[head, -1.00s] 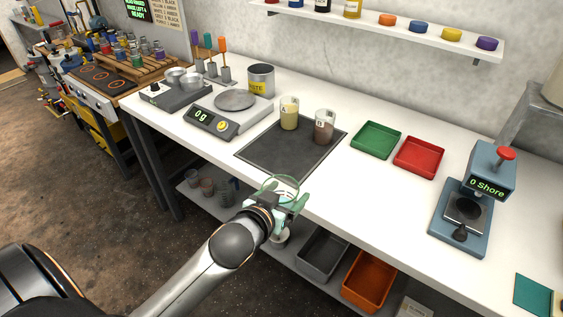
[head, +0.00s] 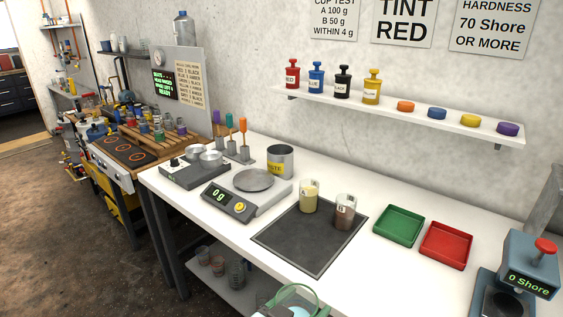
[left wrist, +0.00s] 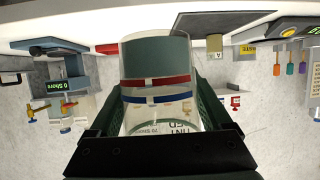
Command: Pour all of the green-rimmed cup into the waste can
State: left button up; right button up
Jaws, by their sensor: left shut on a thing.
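The green-rimmed cup (head: 296,296) is clear and shows at the bottom edge of the head view, in front of the bench. My left gripper (head: 292,311) is shut on it; most of the gripper and arm is cut off. In the left wrist view the clear cup (left wrist: 155,70) sits between my dark green fingers, and red and blue bands show on or through it. How full it is I cannot tell. The waste can (head: 281,162) is a grey metal cylinder with a yellow label, standing at the bench's back behind the scale. My right gripper is not in view.
The scale (head: 230,200) reads 0 g. Two filled cups, one yellowish (head: 309,198) and one brown (head: 345,212), stand on the dark mat (head: 300,245). Green (head: 399,227) and red (head: 446,246) trays and a hardness tester (head: 520,280) are to the right.

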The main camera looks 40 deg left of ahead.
aim_at(280, 157)
jog(key=i+j+z, duration=0.15)
jog(key=j+z, duration=0.15)
jog(key=j, duration=0.8)
jog(key=j+z, duration=0.3)
jog(key=j, duration=0.85)
jog(key=i, duration=0.05)
